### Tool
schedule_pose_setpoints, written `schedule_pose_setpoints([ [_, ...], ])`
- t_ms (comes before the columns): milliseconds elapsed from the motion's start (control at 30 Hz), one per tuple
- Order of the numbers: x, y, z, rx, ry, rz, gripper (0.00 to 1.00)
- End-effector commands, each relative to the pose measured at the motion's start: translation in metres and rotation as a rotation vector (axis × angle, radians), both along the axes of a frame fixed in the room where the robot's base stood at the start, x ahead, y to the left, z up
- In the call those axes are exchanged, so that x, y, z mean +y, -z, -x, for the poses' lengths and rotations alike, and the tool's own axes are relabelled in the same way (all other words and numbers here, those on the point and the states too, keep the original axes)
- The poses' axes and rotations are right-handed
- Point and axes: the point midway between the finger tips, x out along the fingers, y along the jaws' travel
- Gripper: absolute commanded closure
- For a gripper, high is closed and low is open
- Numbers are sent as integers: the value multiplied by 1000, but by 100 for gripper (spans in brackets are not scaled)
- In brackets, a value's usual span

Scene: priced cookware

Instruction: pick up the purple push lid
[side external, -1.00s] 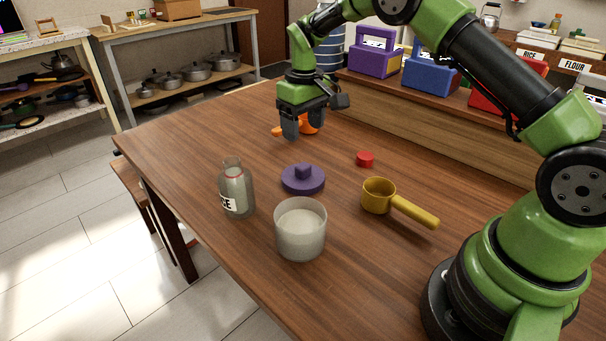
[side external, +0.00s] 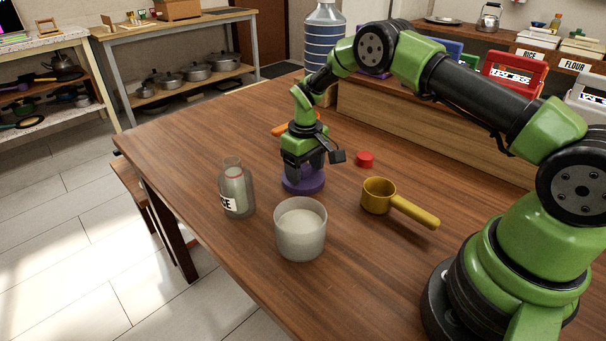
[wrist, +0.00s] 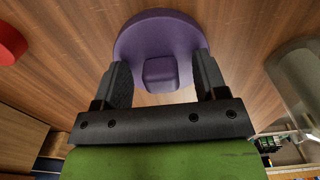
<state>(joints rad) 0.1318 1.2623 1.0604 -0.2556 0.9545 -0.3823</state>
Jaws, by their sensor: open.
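The purple push lid (side external: 303,187) lies flat on the wooden table, a round disc with a small square knob. In the wrist view the lid (wrist: 158,32) is at the top centre, and its knob (wrist: 160,70) sits between my two fingers. My gripper (side external: 303,176) is pointing down, low over the lid, and hides the knob in the side view. In the wrist view my gripper (wrist: 160,80) is open, with a gap on each side of the knob.
A glass jar (side external: 300,230) of white contents stands in front of the lid, and a labelled bottle (side external: 237,190) stands to its left. A red cap (side external: 365,159) and a yellow scoop (side external: 378,196) are to the right. An orange item (side external: 280,130) lies behind my gripper.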

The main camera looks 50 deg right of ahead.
Motion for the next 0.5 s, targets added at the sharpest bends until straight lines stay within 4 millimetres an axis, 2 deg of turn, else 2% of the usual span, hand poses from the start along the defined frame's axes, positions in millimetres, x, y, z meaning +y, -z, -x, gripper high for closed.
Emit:
schedule_pose_setpoints([
  [100, 0, 0, 0, -1, 0, 0, 36],
  [333, 0, -1, 0, -1, 0, 0, 88],
  [500, 0, -1, 0, -1, 0, 0, 88],
])
